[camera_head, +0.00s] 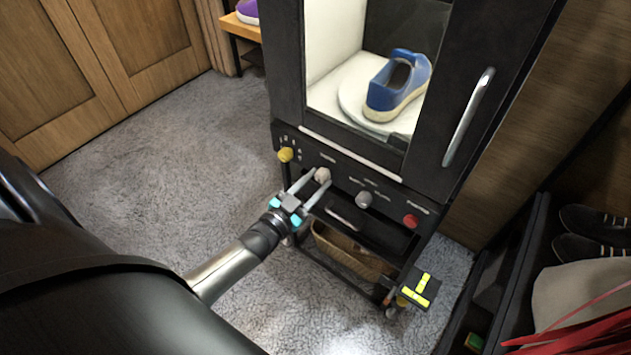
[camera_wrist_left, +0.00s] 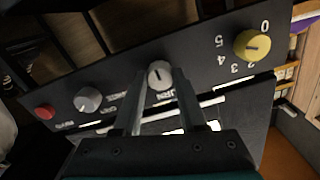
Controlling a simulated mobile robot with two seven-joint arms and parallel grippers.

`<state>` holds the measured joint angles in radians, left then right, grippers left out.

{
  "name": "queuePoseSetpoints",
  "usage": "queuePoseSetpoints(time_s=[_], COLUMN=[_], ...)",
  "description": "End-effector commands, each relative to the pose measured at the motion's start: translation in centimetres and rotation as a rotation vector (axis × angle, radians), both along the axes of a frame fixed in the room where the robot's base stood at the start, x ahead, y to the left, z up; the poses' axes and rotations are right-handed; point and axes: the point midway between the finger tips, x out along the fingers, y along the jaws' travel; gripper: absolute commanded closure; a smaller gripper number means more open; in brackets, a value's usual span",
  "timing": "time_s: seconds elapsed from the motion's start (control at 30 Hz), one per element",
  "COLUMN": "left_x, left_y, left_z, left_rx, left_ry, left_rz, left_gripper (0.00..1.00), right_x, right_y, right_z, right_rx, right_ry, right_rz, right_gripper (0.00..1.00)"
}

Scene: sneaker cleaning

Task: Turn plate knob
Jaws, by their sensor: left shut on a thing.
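The plate knob is a small whitish knob (camera_head: 322,174) on the black front panel of the cabinet, second from the left. It also shows in the left wrist view (camera_wrist_left: 159,73), with a dark line across its face and lettering beside it. My left gripper (camera_head: 313,181) reaches the panel from the lower left and is shut on this knob, one finger on each side. In the left wrist view both fingers (camera_wrist_left: 158,92) flank the knob. Behind the glass, a blue shoe (camera_head: 396,85) stands on a round white plate (camera_head: 350,94). My right gripper is not in view.
A yellow knob (camera_head: 285,155), a grey knob (camera_head: 364,199) and a red knob (camera_head: 411,221) share the panel. A door handle (camera_head: 468,117) is at right. Carpet is clear at left.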

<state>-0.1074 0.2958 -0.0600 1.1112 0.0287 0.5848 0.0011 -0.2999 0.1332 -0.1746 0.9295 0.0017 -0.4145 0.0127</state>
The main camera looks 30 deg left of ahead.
Motion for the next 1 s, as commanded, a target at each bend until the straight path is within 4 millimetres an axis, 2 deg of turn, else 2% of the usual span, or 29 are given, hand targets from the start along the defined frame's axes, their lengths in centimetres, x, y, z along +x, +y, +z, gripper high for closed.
queuePoseSetpoints(time_s=[0.33, 0.37, 0.6, 0.87, 1.0], left_x=[0.01, 0.01, 0.01, -0.06, -0.79], left_y=[-0.03, -0.03, -0.02, 0.0, 0.04], left_z=[0.02, 0.02, 0.02, 0.01, 0.03], left_rx=[0.001, 0.001, 0.0, 0.0, 0.0], left_ry=[-0.001, -0.001, -0.001, 0.0, 0.001], left_rz=[0.0, 0.0, 0.0, 0.0, 0.0], left_gripper=[1.0, 0.56, 0.29, 0.29, 0.29], right_x=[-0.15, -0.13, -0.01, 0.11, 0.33], right_y=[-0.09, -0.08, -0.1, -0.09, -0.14], right_z=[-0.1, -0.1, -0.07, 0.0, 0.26], right_rx=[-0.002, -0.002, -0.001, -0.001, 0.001], right_ry=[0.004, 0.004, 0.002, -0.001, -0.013], right_rz=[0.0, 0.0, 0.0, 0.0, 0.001], right_gripper=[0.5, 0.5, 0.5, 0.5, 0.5])
